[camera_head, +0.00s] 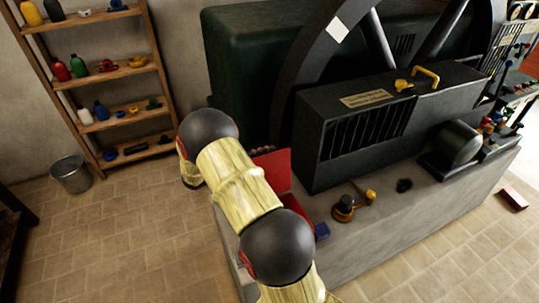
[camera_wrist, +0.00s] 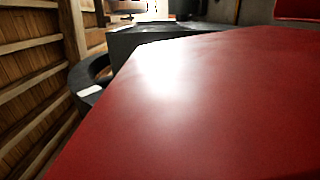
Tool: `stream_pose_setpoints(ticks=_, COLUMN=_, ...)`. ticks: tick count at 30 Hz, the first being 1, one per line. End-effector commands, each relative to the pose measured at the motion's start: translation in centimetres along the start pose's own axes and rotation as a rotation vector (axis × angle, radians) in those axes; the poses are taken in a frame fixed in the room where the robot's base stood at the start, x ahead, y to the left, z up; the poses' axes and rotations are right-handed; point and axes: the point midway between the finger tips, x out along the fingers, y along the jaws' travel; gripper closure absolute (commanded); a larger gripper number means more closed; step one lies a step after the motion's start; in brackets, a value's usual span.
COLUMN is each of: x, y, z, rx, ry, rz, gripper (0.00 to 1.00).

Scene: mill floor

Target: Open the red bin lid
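A red bin (camera_head: 279,168) stands on the left end of the stone plinth, beside the black machine housing. In the wrist view a broad, smooth red surface (camera_wrist: 200,105) fills most of the picture, very close to the camera. It looks like a flat panel of the bin, seen tilted. My gripper's fingers show in neither view; in the head view my arm hides that end.
The stone plinth (camera_head: 365,235) bears the black vented housing (camera_head: 365,125) with a yellow handle, a brass-and-wood tool (camera_head: 347,207) and a small blue box (camera_head: 322,231). A wooden shelf (camera_head: 115,75) and metal bucket (camera_head: 71,174) stand left. Tiled floor at lower left is clear.

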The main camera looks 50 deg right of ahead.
Motion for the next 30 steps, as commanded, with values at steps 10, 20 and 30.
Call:
stream_pose_setpoints(ticks=10, x=-6.9, y=-0.1, z=-0.1, rx=-0.002, ry=0.005, rz=0.0, gripper=0.71)
stream_pose_setpoints(ticks=20, x=-10.8, y=-0.1, z=0.0, rx=-0.001, ry=0.002, rz=0.0, gripper=0.71)
stream_pose_setpoints(ticks=30, x=-11.2, y=-0.1, z=0.0, rx=-0.001, ry=0.001, rz=-0.001, gripper=0.71)
